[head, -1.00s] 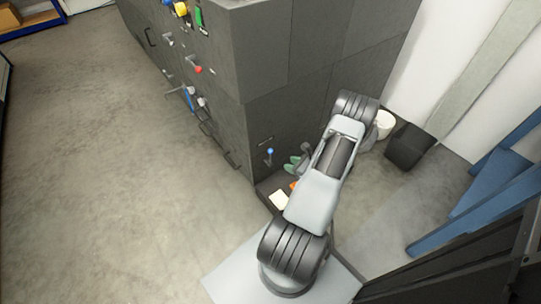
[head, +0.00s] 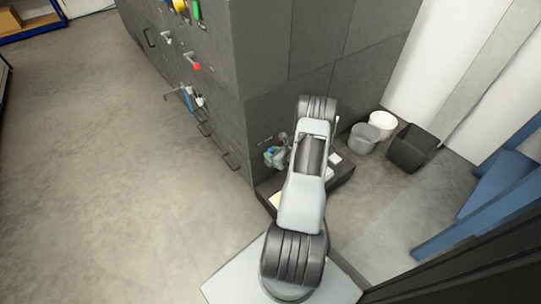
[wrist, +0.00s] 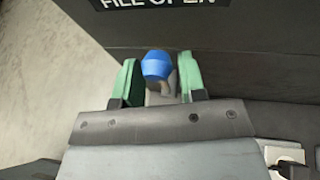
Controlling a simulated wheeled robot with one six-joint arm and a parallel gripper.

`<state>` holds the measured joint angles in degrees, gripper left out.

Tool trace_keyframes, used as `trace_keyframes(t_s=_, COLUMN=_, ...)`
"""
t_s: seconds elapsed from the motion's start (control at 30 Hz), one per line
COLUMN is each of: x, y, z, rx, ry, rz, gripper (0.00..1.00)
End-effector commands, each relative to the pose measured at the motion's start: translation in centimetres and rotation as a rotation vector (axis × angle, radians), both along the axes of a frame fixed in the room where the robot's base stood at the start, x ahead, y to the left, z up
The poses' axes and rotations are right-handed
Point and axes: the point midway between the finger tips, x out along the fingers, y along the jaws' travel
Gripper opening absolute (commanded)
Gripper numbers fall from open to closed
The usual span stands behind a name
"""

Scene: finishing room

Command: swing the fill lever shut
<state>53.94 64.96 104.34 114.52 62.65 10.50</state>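The fill lever has a blue knob (wrist: 156,66) on a grey stem. It stands out from the dark panel face below a label that reads "FILL OPEN" (wrist: 165,3). My gripper (wrist: 161,82) has green fingers, one on each side of the knob. The left finger is close to the knob, and a small gap shows on the right. In the head view the gripper (head: 277,157) is at the lever, low on the cabinet's near face. The blue knob is small there and the lever's stem is mostly hidden.
The dark cabinet (head: 265,45) carries other levers and handles on its left face, including a red-tipped one (head: 196,66) and a blue one (head: 188,97). A low dark ledge (head: 342,178) lies beneath my arm. Bins (head: 410,148) stand at the right. The floor at left is clear.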

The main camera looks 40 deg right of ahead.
Motion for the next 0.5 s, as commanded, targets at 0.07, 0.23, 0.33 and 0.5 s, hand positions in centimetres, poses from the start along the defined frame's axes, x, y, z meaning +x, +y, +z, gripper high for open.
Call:
trace_keyframes(t_s=0.07, x=0.51, y=0.14, z=-0.3, rx=0.001, ry=0.0, rz=0.002, gripper=0.38)
trace_keyframes(t_s=0.23, x=0.96, y=0.16, z=-0.38, rx=0.001, ry=-0.001, rz=0.001, gripper=0.38)
trace_keyframes(t_s=0.33, x=1.0, y=0.15, z=-0.36, rx=0.001, ry=-0.001, rz=0.001, gripper=0.38)
trace_keyframes(t_s=0.5, x=0.98, y=0.16, z=-0.36, rx=0.0, ry=0.0, rz=0.001, gripper=0.36)
